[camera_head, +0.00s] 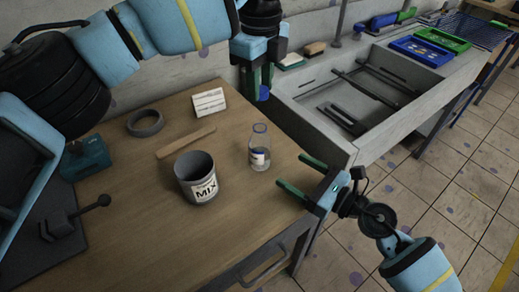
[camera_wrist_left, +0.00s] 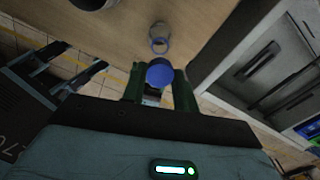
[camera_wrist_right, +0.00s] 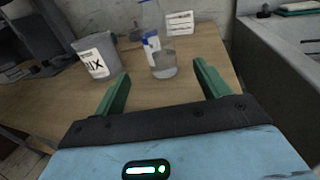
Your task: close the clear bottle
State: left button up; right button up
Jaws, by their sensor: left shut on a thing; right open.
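The clear bottle (camera_head: 259,150) stands upright and open on the wooden table, with a blue and white label. It also shows in the left wrist view (camera_wrist_left: 159,38) and the right wrist view (camera_wrist_right: 160,45). My left gripper (camera_head: 262,85) is shut on a blue cap (camera_head: 264,93), held in the air above and behind the bottle. The cap also shows between the fingers in the left wrist view (camera_wrist_left: 159,73). My right gripper (camera_head: 293,173) is open and empty at the table's right edge. Its fingers point toward the bottle without touching it.
A grey MIX pot (camera_head: 196,182) stands left of the bottle. A wooden strip (camera_head: 186,142), a dark ring (camera_head: 145,123) and a white card (camera_head: 209,103) lie or stand farther back. A stone sink (camera_head: 338,139) adjoins the table's right side.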

aim_at(267, 155)
jog(key=x, duration=1.2)
jog(key=c, duration=1.4)
pick_arm(q)
jog(key=shift+f, duration=2.5)
pick_arm(e)
jog(key=shift+c, duration=0.3)
pick_arm(q)
jog(key=shift+f, duration=0.85)
jog(key=shift+f, duration=0.6)
